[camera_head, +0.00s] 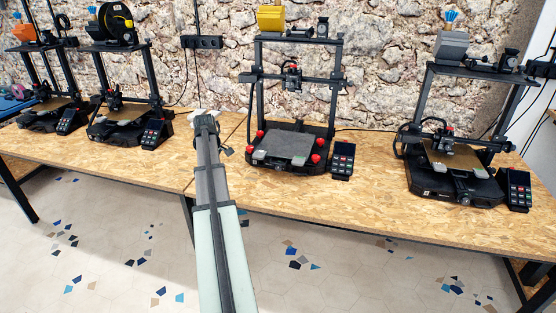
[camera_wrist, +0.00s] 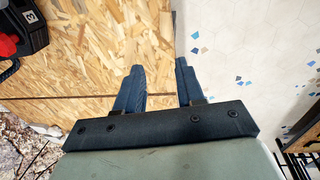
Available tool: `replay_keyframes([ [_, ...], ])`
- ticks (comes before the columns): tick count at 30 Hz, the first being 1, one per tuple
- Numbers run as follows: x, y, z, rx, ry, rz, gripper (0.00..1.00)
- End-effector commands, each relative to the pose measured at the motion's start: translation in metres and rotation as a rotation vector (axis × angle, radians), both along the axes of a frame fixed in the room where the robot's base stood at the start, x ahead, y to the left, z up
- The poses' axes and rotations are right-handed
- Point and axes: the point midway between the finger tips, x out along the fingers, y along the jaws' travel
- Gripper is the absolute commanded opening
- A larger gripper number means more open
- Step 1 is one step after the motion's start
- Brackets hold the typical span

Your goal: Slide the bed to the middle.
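The nearest printer (camera_head: 318,88) stands on the wooden table, with a dark upright frame and a grey bed (camera_head: 288,146). A red knob (camera_wrist: 8,46) and a black corner of a printer show at the top left there. The exact height of my fingers above the table is hard to tell.
A control pad (camera_head: 343,160) stands right of the printer. Another printer (camera_head: 455,170) with a brown bed is further right; two more stand at the left. The table (camera_head: 375,200) is bare between them. A stone wall (camera_head: 380,50) is behind.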

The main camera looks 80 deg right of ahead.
Motion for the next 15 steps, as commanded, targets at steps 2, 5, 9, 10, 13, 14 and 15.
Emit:
replay_keyframes([
  [2,-0.031,-0.032,0.019,-0.009,0.004,-0.008,0.38],
  [5,-0.07,-0.062,0.042,-0.019,0.011,-0.008,0.38],
  [9,-0.126,-0.098,0.072,-0.031,0.022,-0.007,0.38],
  [10,-0.137,-0.104,0.078,-0.034,0.024,-0.008,0.38],
  [13,-0.169,-0.119,0.094,-0.038,0.031,-0.007,0.38],
  [14,-0.177,-0.123,0.098,-0.041,0.033,-0.006,0.38],
  [15,-0.186,-0.127,0.103,-0.043,0.035,-0.004,0.38],
])
